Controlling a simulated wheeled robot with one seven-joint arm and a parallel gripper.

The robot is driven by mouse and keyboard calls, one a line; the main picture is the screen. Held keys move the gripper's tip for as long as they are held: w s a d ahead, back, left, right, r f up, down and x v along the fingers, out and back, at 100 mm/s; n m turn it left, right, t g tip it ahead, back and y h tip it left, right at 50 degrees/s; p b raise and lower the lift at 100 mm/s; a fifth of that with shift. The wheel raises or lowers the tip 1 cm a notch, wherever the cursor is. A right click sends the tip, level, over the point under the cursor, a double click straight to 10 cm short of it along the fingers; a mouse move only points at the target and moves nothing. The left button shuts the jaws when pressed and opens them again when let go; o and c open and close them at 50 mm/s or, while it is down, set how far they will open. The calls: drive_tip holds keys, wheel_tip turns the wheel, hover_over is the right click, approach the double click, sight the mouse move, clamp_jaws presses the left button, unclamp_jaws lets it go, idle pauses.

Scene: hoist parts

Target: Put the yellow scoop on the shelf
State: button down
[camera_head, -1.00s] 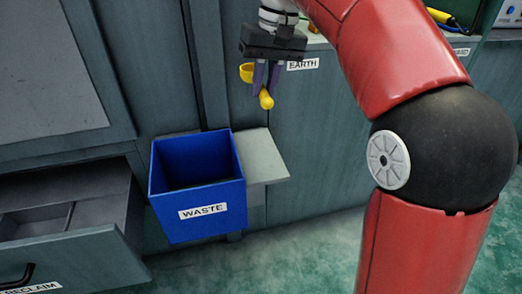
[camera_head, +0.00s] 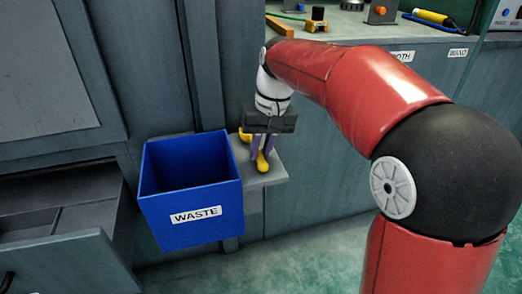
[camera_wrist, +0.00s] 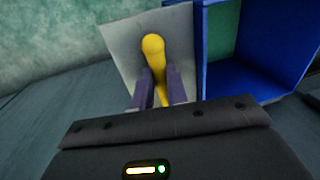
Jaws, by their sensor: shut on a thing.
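The yellow scoop (camera_head: 262,162) is in my gripper (camera_head: 262,155), low over the small grey shelf (camera_head: 274,173) beside the blue bin. Its handle points down and toward the camera, and part of its bowl shows left of the fingers. In the wrist view the fingers of my gripper (camera_wrist: 161,88) are shut on the scoop (camera_wrist: 154,50), with the shelf (camera_wrist: 123,45) behind it. I cannot tell whether the scoop touches the shelf.
The blue bin labelled WASTE (camera_head: 190,190) stands directly left of the shelf and also shows in the wrist view (camera_wrist: 240,80). An open drawer (camera_head: 60,230) is at the lower left. A worktop with tools (camera_head: 340,25) lies behind my arm.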

drive_tip(key=c, duration=1.4)
unclamp_jaws()
drive_tip(key=shift+f, duration=0.1)
wheel_tip(320, 180, up, 12)
drive_tip(key=d+p, duration=0.2)
drive_tip(key=p, duration=0.1)
drive_tip(key=s+d+f+m+t, duration=0.1)
drive_tip(key=s+d+f+t, duration=0.1)
drive_tip(key=s+d+f, duration=0.2)
drive_tip(key=s+d+f+m+t+h, duration=0.1)
drive_tip(key=s+d+f, duration=0.3)
drive_tip(key=s, duration=0.5)
drive_tip(key=s+d+f+m+t+h, duration=0.1)
drive_tip(key=s+d+f+t, duration=0.2)
drive_tip(key=s, duration=0.4)
drive_tip(key=shift+s+d+f, duration=0.1)
drive_tip(key=shift+d+f, duration=0.2)
drive_tip(key=shift+d, duration=0.4)
drive_tip(key=shift+s+d+f, duration=0.1)
drive_tip(key=shift+d+f, duration=0.2)
drive_tip(key=shift+d, duration=0.4)
